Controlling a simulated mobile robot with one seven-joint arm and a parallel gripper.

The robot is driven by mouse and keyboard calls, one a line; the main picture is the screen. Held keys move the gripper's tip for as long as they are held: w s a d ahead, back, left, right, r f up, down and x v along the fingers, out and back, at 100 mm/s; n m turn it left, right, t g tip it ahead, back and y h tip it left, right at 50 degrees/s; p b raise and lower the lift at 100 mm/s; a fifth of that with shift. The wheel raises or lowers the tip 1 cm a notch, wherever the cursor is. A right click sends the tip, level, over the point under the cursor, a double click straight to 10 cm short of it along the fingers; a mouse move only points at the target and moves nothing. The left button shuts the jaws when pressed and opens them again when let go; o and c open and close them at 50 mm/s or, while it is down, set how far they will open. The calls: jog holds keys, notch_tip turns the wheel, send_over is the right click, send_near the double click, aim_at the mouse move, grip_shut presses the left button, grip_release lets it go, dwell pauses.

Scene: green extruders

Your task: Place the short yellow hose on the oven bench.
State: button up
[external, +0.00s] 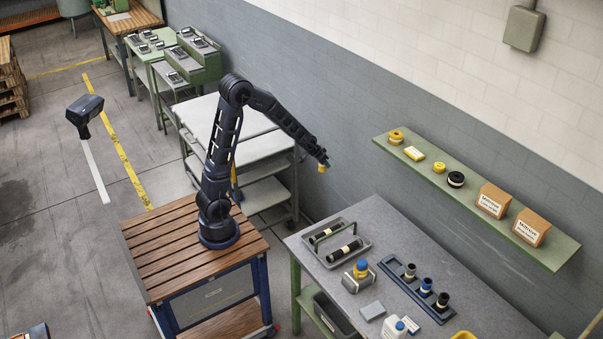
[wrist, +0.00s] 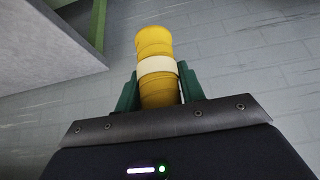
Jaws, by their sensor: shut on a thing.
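My gripper (wrist: 158,92) is shut on a short yellow hose (wrist: 155,42) with a cream band around it. In the external view my gripper (external: 323,162) is at the end of the outstretched arm, with the yellow hose (external: 321,170) below it. The hose is in the air between the wooden-topped cart and the wall, beyond the far left corner of the grey-topped bench (external: 400,230). No label shows which surface is the oven bench. Green machines (external: 205,60) stand on benches at the back left.
The grey-topped bench carries a tray (external: 313,258) with black hoses, a dark rack (external: 402,285) and several bottles. A green wall shelf (external: 460,190) holds rolls and boxes. A pale trolley (external: 262,145) stands behind my arm.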

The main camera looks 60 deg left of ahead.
notch_tip(320, 180, up, 14)
jog(key=w+d+f+m+h, duration=0.1)
jog(key=w+d+m+h, duration=0.15)
jog(key=d, duration=1.15)
jog(key=m+g+h, duration=0.4)
jog(key=m, duration=0.7)
send_over(371, 261)
notch_tip(371, 261, down, 4)
jog(key=shift+y, duration=0.25)
notch_tip(371, 261, down, 21)
jog(key=shift+r, duration=0.15)
